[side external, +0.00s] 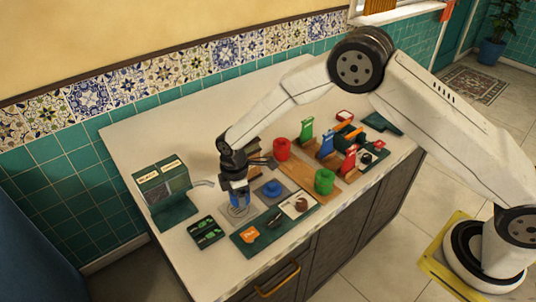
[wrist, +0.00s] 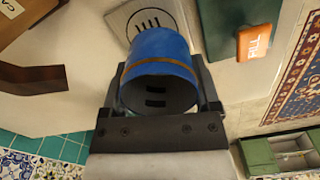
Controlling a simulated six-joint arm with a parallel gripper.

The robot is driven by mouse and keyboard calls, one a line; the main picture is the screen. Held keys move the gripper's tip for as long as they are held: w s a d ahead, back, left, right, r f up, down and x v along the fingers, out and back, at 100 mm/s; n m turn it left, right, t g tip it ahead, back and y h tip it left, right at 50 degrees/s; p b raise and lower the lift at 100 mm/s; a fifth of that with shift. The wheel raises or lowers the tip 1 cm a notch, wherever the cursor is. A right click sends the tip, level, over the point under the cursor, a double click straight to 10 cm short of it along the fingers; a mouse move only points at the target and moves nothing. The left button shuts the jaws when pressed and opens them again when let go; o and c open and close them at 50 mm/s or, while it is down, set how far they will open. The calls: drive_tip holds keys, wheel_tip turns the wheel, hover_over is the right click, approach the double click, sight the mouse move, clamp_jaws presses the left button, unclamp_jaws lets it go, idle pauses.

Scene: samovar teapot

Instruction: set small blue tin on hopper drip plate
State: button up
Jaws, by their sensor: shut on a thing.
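The small blue tin (side external: 239,198) is between the fingers of my gripper (side external: 236,184), which is shut on it. In the wrist view the tin (wrist: 158,52) is a blue cylinder with a brownish band, and I look into its dark hollow end. A pale grey square plate (side external: 238,214) lies on the counter below the tin. In the wrist view a plate with dark slots (wrist: 127,18) shows behind the tin, partly hidden by it. I cannot tell whether the tin touches the plate. The green hopper machine (side external: 165,183) stands to the left, its spout pointing toward my gripper.
A green tray (side external: 274,229) with an orange piece lies in front, and a small dark green box (side external: 206,232) at front left. A blue round piece (side external: 272,188) sits on a grey pad to the right. Red (side external: 282,149) and green (side external: 324,181) cups stand farther right.

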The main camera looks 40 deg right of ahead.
sight(237, 209)
drive_tip(key=shift+w+f, duration=0.3)
drive_tip(key=shift+a+f, duration=0.1)
drive_tip(key=shift+w+f, duration=0.15)
drive_tip(key=shift+f, duration=0.05)
drive_tip(key=shift+w+f, duration=0.1)
drive_tip(key=shift+f, duration=1.45)
drive_tip(key=shift+f, duration=0.1)
drive_tip(key=o, duration=1.1)
wheel_tip(237, 209, up, 12)
drive_tip(key=shift+r, duration=0.1)
